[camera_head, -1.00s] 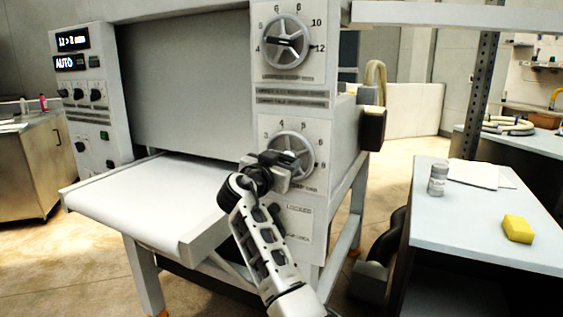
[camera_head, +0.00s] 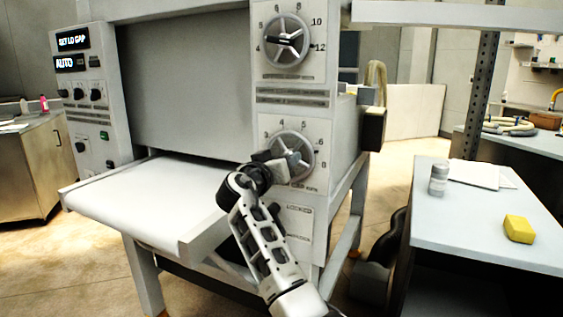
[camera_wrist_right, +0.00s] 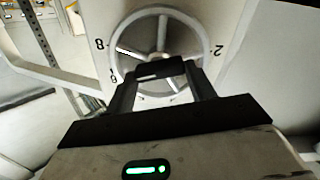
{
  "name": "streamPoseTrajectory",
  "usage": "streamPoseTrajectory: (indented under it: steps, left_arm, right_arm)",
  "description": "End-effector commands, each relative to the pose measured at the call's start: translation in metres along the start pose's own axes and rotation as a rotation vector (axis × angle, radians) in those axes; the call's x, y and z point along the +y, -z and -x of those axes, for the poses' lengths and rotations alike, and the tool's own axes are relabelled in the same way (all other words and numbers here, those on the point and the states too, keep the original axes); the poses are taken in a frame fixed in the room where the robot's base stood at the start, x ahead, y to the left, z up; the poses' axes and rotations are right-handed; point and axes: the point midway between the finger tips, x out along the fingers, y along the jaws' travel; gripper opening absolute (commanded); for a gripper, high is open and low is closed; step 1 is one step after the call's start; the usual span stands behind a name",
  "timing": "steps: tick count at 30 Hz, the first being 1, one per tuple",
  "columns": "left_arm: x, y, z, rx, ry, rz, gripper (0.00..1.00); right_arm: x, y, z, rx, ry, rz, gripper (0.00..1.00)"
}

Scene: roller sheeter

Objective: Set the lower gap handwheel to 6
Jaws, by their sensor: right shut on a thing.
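The lower gap handwheel (camera_head: 304,141) is a grey spoked wheel on the white front panel. Its dial shows 4, 5 and 8 in the head view. It also shows in the wrist view (camera_wrist_right: 130,30), with an 8 on the left and a 2 on the right. My right gripper (camera_head: 284,160) is at the wheel's face and covers its left part and hub. In the wrist view my right gripper (camera_wrist_right: 160,76) has its fingers apart with a dark bar (camera_wrist_right: 160,67) between their tips, in front of the wheel. The wheel's exact setting is hidden. My left gripper is out of view.
A display (camera_head: 73,40) at upper left seems to read SET LO GAP. A white feed table (camera_head: 140,205) juts out at left. A side table (camera_head: 470,240) with a yellow sponge (camera_head: 518,229) stands at right.

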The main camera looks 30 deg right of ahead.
Motion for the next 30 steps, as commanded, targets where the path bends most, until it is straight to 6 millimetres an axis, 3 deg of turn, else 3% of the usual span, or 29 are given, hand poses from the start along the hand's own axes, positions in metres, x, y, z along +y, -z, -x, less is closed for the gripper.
streamPoseTrajectory:
  steps: [12,29,30]
  left_arm:
    - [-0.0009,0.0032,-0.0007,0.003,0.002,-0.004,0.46]
    - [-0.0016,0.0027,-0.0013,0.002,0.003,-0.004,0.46]
    - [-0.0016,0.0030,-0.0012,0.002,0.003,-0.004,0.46]
  right_arm:
    - [-0.0011,-0.0008,0.0004,-0.002,0.000,0.208,0.32]
    - [-0.0016,-0.0015,0.0006,-0.002,0.001,0.239,0.32]
    - [-0.0016,-0.0015,0.0006,-0.002,0.001,0.239,0.63]
